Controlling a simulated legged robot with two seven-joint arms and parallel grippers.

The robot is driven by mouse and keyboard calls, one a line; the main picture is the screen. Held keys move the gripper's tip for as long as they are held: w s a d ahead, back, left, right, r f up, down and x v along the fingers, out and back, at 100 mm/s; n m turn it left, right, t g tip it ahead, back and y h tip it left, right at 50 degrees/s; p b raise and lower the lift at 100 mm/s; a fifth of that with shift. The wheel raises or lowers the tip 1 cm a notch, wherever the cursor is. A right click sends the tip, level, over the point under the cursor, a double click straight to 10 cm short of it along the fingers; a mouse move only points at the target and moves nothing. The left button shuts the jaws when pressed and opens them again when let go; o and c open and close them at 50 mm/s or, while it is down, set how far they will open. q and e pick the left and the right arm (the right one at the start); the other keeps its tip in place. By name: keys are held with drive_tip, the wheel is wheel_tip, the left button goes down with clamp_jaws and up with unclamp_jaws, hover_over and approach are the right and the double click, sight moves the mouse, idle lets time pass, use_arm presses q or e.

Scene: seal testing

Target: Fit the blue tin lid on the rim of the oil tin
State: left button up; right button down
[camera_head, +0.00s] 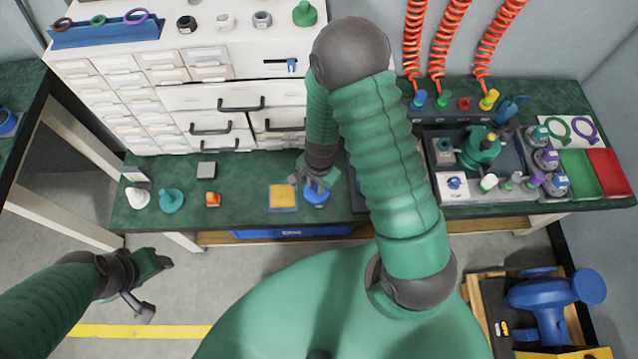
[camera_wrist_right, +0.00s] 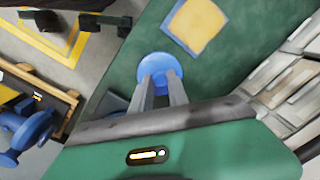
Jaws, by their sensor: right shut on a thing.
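My right gripper (camera_head: 314,184) reaches down over the green bench and is shut on the round blue tin lid (camera_head: 317,194). In the right wrist view the blue lid (camera_wrist_right: 158,66) shows at the tips of the two grey fingers (camera_wrist_right: 162,88). The oil tin cannot be told apart; the lid and gripper may hide it, so I cannot tell whether the lid touches a rim. My left gripper (camera_head: 150,284) is open and empty, away from the bench at the lower left.
A yellow pad with a blue border (camera_head: 283,197) lies left of the right gripper. Farther left are an orange item (camera_head: 213,199), a teal item (camera_head: 171,200) and a grey block (camera_head: 206,170). Drawers (camera_head: 240,105) rise behind. A test station (camera_head: 478,155) stands to the right.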

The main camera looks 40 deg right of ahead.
drive_tip(key=shift+a+r, duration=0.1)
drive_tip(key=shift+a, duration=0.05)
drive_tip(key=shift+d+f, duration=0.25)
drive_tip(key=shift+d, duration=0.55)
drive_tip(key=shift+a+r, duration=0.1)
drive_tip(key=shift+a, duration=0.75)
drive_tip(key=shift+d, duration=0.35)
drive_tip(key=shift+p, duration=0.35)
drive_tip(key=shift+r+p, duration=0.1)
drive_tip(key=shift+p, duration=0.25)
use_arm(q)
drive_tip(key=shift+r, duration=0.65)
use_arm(e)
drive_tip(key=shift+a, duration=0.2)
use_arm(q)
drive_tip(key=shift+d+r, duration=0.1)
drive_tip(key=shift+d, duration=0.15)
use_arm(e)
drive_tip(key=shift+d, duration=0.35)
